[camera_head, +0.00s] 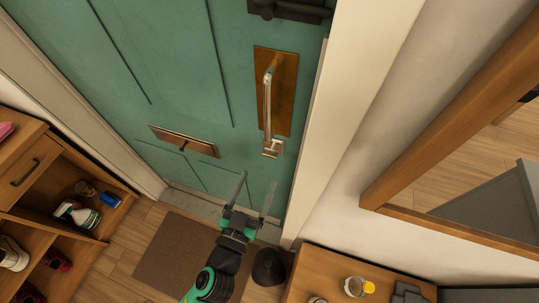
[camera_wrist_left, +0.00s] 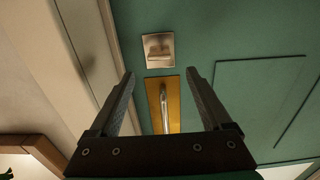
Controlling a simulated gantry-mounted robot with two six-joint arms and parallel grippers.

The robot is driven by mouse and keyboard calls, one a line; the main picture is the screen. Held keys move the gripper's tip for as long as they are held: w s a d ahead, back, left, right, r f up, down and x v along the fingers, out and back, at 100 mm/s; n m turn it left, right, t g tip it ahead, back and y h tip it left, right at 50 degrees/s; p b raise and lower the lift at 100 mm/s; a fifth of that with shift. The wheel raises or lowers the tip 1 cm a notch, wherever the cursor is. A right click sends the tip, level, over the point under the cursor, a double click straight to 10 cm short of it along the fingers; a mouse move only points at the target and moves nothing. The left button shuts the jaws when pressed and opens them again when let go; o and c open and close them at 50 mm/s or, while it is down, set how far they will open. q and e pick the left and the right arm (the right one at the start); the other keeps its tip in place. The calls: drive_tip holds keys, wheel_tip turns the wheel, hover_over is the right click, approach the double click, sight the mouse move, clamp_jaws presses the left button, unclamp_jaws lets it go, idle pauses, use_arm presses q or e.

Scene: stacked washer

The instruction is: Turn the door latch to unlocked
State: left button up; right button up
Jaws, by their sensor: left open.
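The door (camera_head: 175,60) is teal and looks shut. A small square silver latch plate with a turn piece (camera_head: 271,148) sits on it just below the brass handle plate (camera_head: 288,75). In the left wrist view the silver latch (camera_wrist_left: 158,42) is ahead, beyond the fingertips, with its turn piece looking crosswise; the brass plate (camera_wrist_left: 155,100) shows between the fingers. My left gripper (camera_head: 258,178) is open and empty, below the latch in the head view and apart from it. It also shows in the left wrist view (camera_wrist_left: 160,73). My right gripper is not in view.
A dark fitting (camera_head: 290,10) is at the door's top edge in view. A brass mail slot (camera_head: 184,140) is to the left. A shoe shelf (camera_head: 55,215) stands left, a wooden cabinet (camera_head: 325,280) and framed mirror (camera_head: 450,130) right. A brown mat (camera_head: 165,262) lies below.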

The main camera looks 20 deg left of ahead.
sight(269, 157)
use_arm(q)
drive_tip(key=w, duration=0.9)
drive_tip(key=shift+w+a, duration=0.25)
drive_tip(key=shift+a, duration=0.05)
clamp_jaws()
